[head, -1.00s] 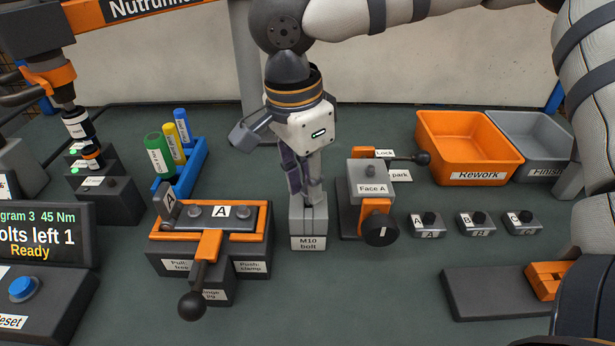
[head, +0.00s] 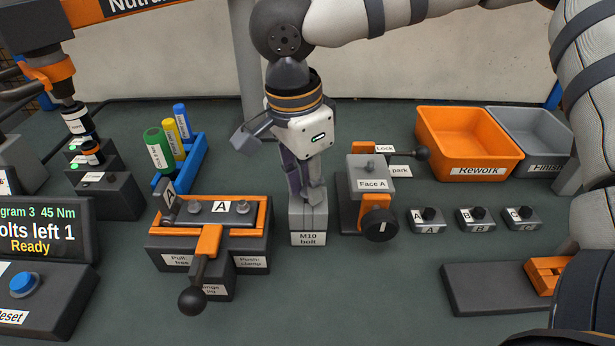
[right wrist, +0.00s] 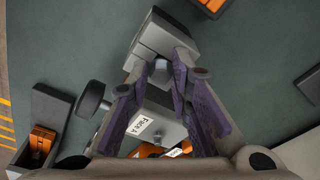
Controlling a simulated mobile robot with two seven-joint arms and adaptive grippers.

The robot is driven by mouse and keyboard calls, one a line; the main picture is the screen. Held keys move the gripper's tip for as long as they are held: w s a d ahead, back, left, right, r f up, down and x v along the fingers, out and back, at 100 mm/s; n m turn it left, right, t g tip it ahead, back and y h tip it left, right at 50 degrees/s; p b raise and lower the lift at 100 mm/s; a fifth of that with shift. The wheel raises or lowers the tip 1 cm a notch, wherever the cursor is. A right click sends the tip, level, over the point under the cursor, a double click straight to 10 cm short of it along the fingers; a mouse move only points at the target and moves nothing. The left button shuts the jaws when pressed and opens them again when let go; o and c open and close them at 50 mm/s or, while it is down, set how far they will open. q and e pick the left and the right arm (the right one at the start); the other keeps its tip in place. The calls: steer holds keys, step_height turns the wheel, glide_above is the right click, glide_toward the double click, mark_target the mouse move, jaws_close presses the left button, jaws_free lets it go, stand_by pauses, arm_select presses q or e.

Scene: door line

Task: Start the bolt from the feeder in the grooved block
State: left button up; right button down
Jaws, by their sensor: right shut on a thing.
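The bolt feeder, a grey block labelled "M10 bolt" (head: 308,238), stands at mid-table. My right gripper (head: 305,196) points down onto its top. In the right wrist view the fingers (right wrist: 162,84) are shut on a small grey piece that looks like the bolt's head (right wrist: 160,72), beside the feeder (right wrist: 165,35). The fingers mostly hide the bolt in the head view. To the right is a grey block labelled "Face A" (head: 370,182) on a dark stand with a black knob. I cannot make out a groove on it. My left gripper is out of view.
An orange-framed clamp fixture (head: 258,215) with a lever stands left of the feeder. Coloured tubes (head: 158,150) stand behind it. A Rework bin (head: 470,145) is at the back right, with small A, B and C blocks (head: 427,220) in front. The front centre table is clear.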

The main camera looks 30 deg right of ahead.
steer(key=shift+f, duration=0.25)
stand_by(0.9)
steer(key=c, duration=1)
jaws_free()
steer(key=shift+o, duration=0.2)
steer(key=shift+r, duration=3)
